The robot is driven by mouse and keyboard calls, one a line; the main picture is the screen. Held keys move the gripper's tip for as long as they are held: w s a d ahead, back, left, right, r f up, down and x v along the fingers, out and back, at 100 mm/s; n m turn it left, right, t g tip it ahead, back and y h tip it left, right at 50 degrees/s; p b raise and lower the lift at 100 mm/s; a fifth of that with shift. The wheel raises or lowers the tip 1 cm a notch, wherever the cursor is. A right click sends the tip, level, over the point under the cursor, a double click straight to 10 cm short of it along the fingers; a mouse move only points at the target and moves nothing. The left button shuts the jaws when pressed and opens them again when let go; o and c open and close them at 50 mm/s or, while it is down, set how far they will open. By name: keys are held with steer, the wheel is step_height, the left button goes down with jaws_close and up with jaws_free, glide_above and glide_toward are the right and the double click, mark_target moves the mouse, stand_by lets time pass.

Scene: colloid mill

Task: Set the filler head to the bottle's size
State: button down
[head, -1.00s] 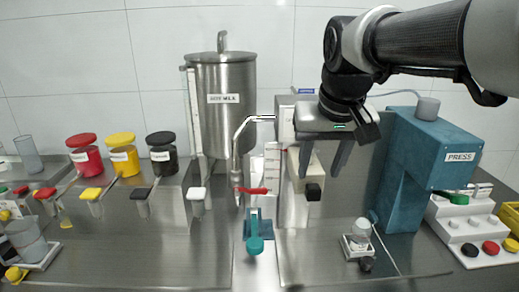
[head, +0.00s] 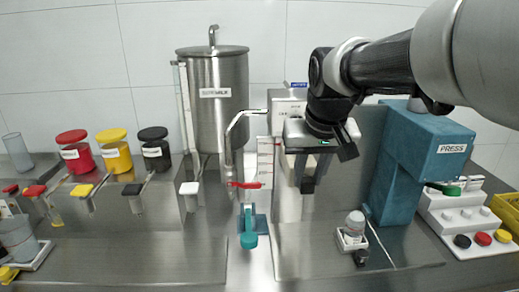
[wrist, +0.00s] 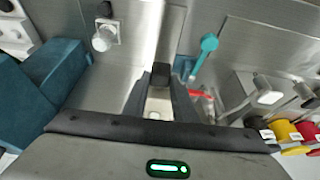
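The filler head looks to be the pale block with a black knob (head: 307,186) on the steel column. The knob (wrist: 160,75) also shows in the wrist view. A white upright scale (head: 266,160) stands left of the column. A small clear bottle (head: 355,221) with a pale top stands in a white holder (head: 351,240) to the right. My gripper (head: 302,172) is open just above the knob. In the wrist view, its two dark fingers (wrist: 161,84) point toward the knob from either side, apart. Whether they touch it I cannot tell. The gripper hides part of the block.
A steel milk tank (head: 218,105) with a red-handled tap (head: 245,185) stands left. A teal lever (head: 249,238) sticks out in front. A blue press (head: 405,165) stands close on the right. Several colored jars (head: 115,150) are far left. The front steel surface is mostly clear.

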step_height(320, 180, down, 10)
steer(key=b, duration=0.6)
steer(key=shift+s, duration=0.15)
steer(key=shift+f, duration=0.1)
steer(key=c, duration=1.4)
jaws_free()
steer(key=shift+c, duration=0.2)
steer(key=p+v, duration=0.3)
steer(key=v, duration=1.4)
steer(key=shift+r, duration=0.25)
